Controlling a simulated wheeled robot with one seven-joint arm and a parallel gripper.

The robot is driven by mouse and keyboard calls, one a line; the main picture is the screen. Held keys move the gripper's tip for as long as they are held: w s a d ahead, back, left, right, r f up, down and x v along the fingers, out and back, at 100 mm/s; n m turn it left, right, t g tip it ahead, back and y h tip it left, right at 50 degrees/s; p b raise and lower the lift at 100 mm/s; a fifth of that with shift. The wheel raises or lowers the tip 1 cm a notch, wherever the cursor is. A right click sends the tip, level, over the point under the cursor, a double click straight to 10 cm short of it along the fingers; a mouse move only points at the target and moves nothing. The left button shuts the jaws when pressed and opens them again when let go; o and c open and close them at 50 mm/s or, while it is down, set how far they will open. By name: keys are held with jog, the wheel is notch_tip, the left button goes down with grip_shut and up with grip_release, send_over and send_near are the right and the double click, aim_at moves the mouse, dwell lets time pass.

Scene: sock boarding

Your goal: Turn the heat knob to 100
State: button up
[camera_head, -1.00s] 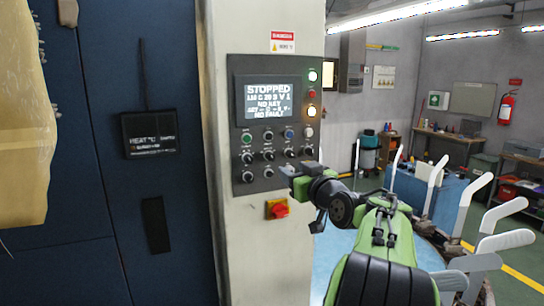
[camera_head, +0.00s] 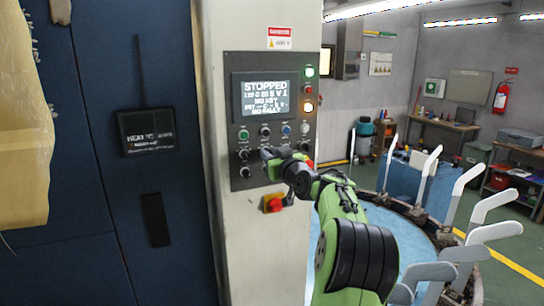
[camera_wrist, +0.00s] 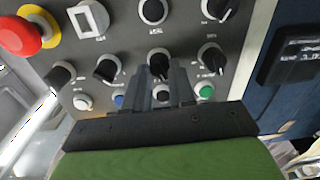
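The control panel (camera_head: 238,112) stands on the pale column, with a display (camera_head: 265,96) reading STOPPED above rows of knobs and buttons. My gripper (camera_head: 266,153) is in front of the knob rows. In the wrist view, which is turned upside down, my gripper (camera_wrist: 161,72) has its two fingers apart, one on each side of a black knob (camera_wrist: 160,62). I cannot tell whether they touch it. Another black knob (camera_wrist: 109,69) and a further knob (camera_wrist: 212,60) flank it. Labels are too blurred to tell which knob is heat.
A red emergency stop (camera_wrist: 22,35) sits at the panel's edge; a red and yellow switch (camera_head: 272,203) is below the panel. A dark placard (camera_head: 146,131) starting "HEAT °C" hangs on the blue cabinet. White sock forms (camera_head: 428,164) ring the machine at right.

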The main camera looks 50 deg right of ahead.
grip_shut()
jog(key=shift+b, duration=0.35)
jog(key=shift+w+a+n+b, duration=0.1)
jog(key=shift+n+b, duration=3.2)
jog(key=shift+n, duration=0.6)
